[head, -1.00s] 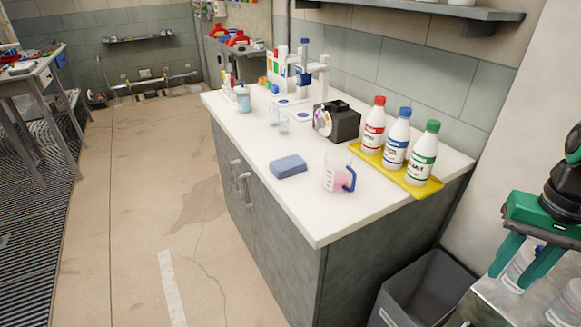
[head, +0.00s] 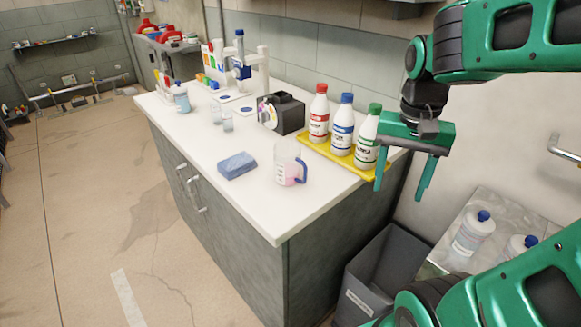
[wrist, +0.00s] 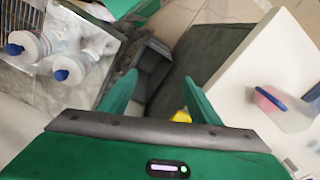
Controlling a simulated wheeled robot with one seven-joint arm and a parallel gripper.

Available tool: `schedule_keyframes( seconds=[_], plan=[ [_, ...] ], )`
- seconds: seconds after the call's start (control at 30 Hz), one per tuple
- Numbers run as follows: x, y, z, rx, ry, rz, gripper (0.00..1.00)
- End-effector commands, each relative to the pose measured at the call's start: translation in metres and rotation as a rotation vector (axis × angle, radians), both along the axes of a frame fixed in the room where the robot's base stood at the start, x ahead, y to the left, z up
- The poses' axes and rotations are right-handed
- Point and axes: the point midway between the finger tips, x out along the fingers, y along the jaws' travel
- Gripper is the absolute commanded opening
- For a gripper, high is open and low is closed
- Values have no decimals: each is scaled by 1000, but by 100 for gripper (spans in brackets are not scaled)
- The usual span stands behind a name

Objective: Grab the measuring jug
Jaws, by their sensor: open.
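The measuring jug (head: 288,166) is clear, with pink liquid low inside and a blue handle on its right side. It stands upright near the front edge of the white counter. It also shows at the right of the wrist view (wrist: 282,108). My gripper (head: 402,197) is open and empty, fingers pointing down, to the right of the jug and off the counter's right end. A clear gap lies between the gripper and the jug. In the wrist view the two green fingers (wrist: 160,98) are spread with nothing held between them.
Three capped bottles (head: 343,127) stand on a yellow tray (head: 327,151) between the jug and the wall. A blue sponge (head: 237,165) lies left of the jug. A grey bin (head: 384,268) and a metal surface with blue-capped bottles (head: 471,232) are at the right.

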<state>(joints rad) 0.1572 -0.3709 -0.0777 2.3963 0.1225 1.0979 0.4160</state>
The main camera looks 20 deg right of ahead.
Motion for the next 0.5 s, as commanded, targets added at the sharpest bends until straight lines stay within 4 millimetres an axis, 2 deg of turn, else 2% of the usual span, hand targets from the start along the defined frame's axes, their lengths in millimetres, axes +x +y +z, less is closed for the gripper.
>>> schedule_keyframes(
  seconds=[0.03,0.2,0.33,0.5],
  plan=[
    [26,12,8,-7,1,-37,57],
    [102,68,28,-6,-10,-208,57],
    [141,109,35,7,-13,-311,57],
    [166,144,40,24,-12,-391,57]
  ],
)
